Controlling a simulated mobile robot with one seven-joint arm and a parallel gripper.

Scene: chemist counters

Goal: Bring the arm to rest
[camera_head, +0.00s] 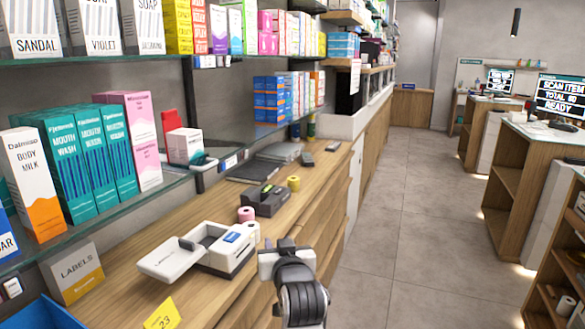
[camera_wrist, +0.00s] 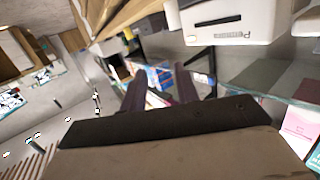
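My gripper (camera_wrist: 160,80) shows in the wrist view as two dark fingers standing apart. Nothing is held between them; shelf boxes show in the background through the gap. In the head view my arm and wrist are at the bottom middle, beside the front edge of the wooden counter (camera_head: 212,288). The fingers cannot be made out there. The white label printer (camera_head: 221,246) with its lid open stands on the counter, just left of my wrist in the picture.
A pink roll (camera_head: 246,213), a dark card terminal (camera_head: 266,200) and a yellow roll (camera_head: 293,183) stand farther along the counter. A glass shelf (camera_head: 105,212) with boxes overhangs its left side. The floor aisle (camera_head: 400,220) to the right is clear, with checkout desks (camera_head: 515,180) beyond.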

